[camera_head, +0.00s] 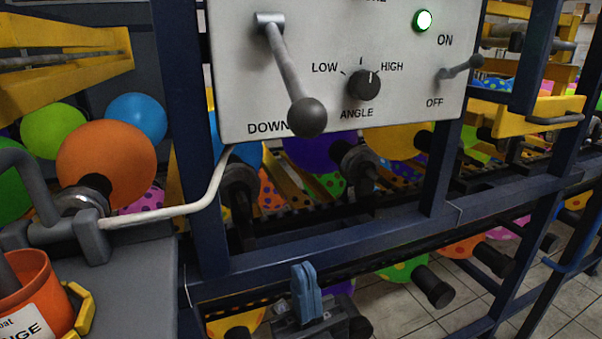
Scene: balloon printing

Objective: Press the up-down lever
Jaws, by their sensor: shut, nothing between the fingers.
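The up-down lever (286,67) is on the pale grey control panel (220,90). Its grey arm hangs from a bracket at the upper left of the panel and slants down to the right. Its dark round knob (307,117) sits at the panel's lower edge, partly over the word DOWN. The upper end of the panel and any UP label are out of frame. My gripper (304,280) is at the bottom centre, below the panel and the knob and clear of both. Its blue fingers are together and hold nothing.
The panel also bears an ANGLE dial (364,85), a small ON/OFF switch (460,68) and a lit green lamp (422,20). Dark blue frame bars (330,242) run between my gripper and the panel. An orange bucket (38,290) and balloons stand at left.

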